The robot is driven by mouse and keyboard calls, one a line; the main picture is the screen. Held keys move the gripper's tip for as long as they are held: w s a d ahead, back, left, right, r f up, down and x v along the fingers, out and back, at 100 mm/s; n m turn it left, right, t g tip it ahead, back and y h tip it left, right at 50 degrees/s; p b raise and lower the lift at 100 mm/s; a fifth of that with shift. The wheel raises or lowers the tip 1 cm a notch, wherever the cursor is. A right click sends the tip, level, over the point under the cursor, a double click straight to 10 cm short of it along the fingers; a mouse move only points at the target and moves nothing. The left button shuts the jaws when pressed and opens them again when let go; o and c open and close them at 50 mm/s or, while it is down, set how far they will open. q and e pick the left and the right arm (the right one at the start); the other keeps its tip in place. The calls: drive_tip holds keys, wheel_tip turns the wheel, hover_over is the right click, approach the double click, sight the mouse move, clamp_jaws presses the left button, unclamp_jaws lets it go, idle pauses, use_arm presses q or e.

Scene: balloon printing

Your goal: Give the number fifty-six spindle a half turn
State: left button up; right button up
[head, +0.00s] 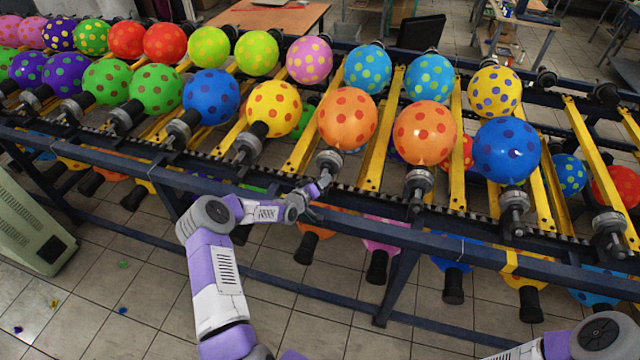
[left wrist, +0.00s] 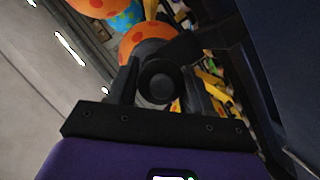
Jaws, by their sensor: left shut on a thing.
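My left gripper (head: 322,184) reaches up to the end of a spindle (head: 329,161) on the front row of the rack. That spindle carries an orange balloon with red dots (head: 347,117). In the left wrist view the gripper's fingers (left wrist: 158,88) stand on either side of the round dark spindle end (left wrist: 158,80), shut on it. The orange balloon (left wrist: 143,40) shows behind it. No spindle number can be read in either view. My right gripper is out of view; only part of my right arm shows at the bottom right of the head view.
Neighbouring front-row spindles carry a yellow balloon (head: 274,108) on the left and another orange balloon (head: 425,132) on the right. A dark blue rail (head: 440,240) runs along the rack's front. More balloons hang below. The tiled floor in front is mostly clear.

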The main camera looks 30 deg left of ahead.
use_arm(q)
drive_tip(key=m+y+b, duration=0.1)
drive_tip(key=m, duration=0.1)
drive_tip(key=shift+d+m+g+y, duration=0.1)
drive_tip(key=shift+m+g+y, duration=0.2)
drive_tip(key=shift+g, duration=0.1)
drive_tip(key=m+y+b, duration=0.2)
drive_tip(key=m+b, duration=0.1)
drive_tip(key=b, duration=0.1)
drive_tip(key=shift+w+d+m+g, duration=0.1)
drive_tip(key=shift+m+g, duration=0.3)
drive_tip(key=shift+m+y+b, duration=0.8)
drive_tip(key=shift+m+b, duration=0.05)
drive_tip(key=shift+m, duration=0.05)
drive_tip(key=shift+m+y+b, duration=0.7)
drive_tip(key=shift+m+y, duration=0.2)
drive_tip(key=shift+m, duration=0.3)
drive_tip(key=o, duration=1)
drive_tip(key=shift+g, duration=0.3)
drive_tip(key=shift+c, duration=0.2)
